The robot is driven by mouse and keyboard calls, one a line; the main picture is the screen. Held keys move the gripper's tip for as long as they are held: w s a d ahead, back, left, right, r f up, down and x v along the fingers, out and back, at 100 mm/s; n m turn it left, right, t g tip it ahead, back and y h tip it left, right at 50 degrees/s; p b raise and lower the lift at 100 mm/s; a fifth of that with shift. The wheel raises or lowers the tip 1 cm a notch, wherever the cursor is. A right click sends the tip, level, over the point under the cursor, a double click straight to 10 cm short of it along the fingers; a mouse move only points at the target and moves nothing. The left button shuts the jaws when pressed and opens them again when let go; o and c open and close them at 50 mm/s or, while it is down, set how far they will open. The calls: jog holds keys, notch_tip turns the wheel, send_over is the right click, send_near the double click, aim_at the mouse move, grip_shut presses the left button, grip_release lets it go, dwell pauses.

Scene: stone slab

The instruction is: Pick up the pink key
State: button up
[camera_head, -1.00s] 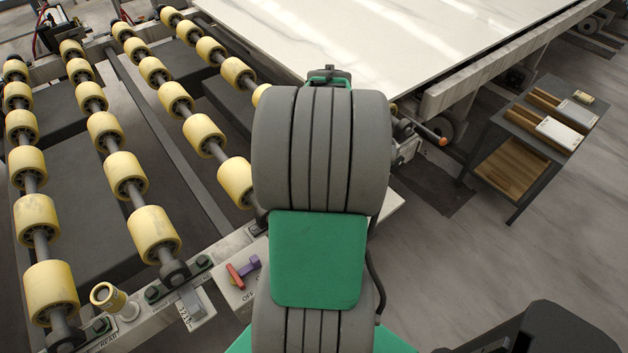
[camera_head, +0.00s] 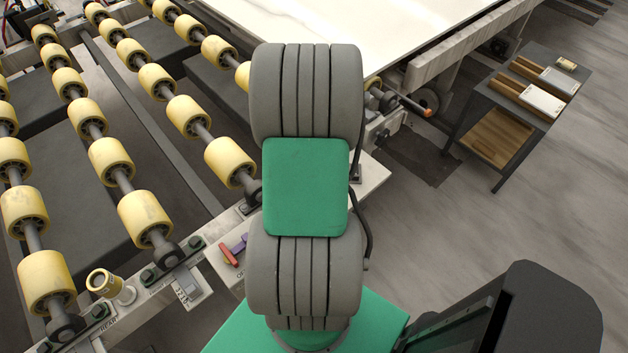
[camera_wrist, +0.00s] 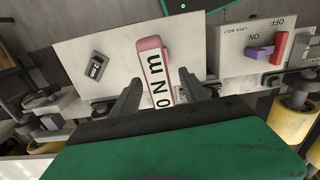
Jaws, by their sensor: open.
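The pink key shows in the wrist view as a pink-edged piece (camera_wrist: 151,44) with a long white face and black letters. It stands out against a pale panel (camera_wrist: 100,40). My gripper (camera_wrist: 160,77) is open, with one dark finger on each side of the piece's lower part. I see a gap on both sides, and I cannot tell the depth between the fingers and the piece. The lower end of the piece is hidden behind my gripper's body. In the head view my arm hides the gripper and the pink key.
A small dark switch (camera_wrist: 96,66) is on the panel's left. A red handle (camera_head: 231,254) and a purple handle (camera_wrist: 259,53) sit on a neighbouring panel. Yellow rollers (camera_head: 146,218) fill the left of the head view. A small table (camera_head: 478,88) stands right, with open floor around it.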

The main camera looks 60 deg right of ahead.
jog(key=shift+f, duration=0.15)
grip_shut()
dwell(0.6)
dwell(0.9)
